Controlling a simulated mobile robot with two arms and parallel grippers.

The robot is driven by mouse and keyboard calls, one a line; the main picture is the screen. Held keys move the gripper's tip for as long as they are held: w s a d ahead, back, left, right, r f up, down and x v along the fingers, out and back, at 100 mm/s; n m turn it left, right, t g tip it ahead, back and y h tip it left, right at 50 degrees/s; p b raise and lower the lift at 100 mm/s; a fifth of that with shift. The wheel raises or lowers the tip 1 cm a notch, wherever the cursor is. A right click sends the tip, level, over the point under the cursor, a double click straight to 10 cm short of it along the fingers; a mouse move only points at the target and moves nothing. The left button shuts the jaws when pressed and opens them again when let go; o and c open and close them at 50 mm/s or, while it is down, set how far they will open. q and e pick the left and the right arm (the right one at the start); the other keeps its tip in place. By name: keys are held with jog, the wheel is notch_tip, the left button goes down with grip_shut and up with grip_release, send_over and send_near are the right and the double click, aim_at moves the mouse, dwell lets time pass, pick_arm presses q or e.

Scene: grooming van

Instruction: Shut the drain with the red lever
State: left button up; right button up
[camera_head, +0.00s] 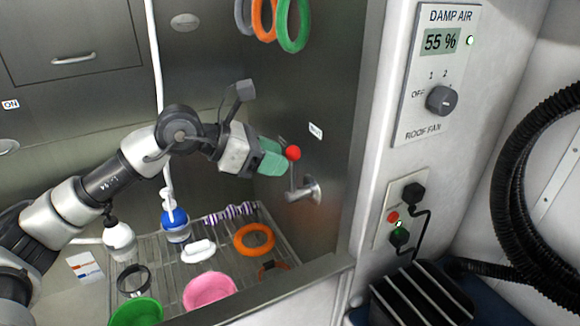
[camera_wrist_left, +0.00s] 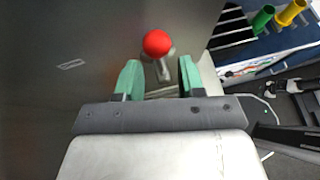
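The drain lever has a red ball knob (camera_head: 293,153) on a thin metal rod that rises from a metal pivot (camera_head: 304,190) on the tub's right wall. My left gripper (camera_head: 272,158), with green fingers, is just left of the knob in the head view. In the left wrist view the gripper (camera_wrist_left: 160,80) is open, and the red knob (camera_wrist_left: 157,43) shows beyond and between the fingertips. I cannot tell whether a finger touches the lever. The drain itself is not clearly visible. My right gripper is in neither view.
A wire rack (camera_head: 185,270) on the tub floor holds bottles, a pink bowl (camera_head: 210,290), a green bowl (camera_head: 137,312) and an orange ring (camera_head: 254,239). Coloured rings (camera_head: 292,25) hang above the gripper. The fan panel (camera_head: 437,75) is on the pillar at right.

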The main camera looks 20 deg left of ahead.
pick_arm(q)
jog(key=b+v, duration=0.1)
jog(key=v, duration=0.5)
jog(key=shift+r, duration=0.1)
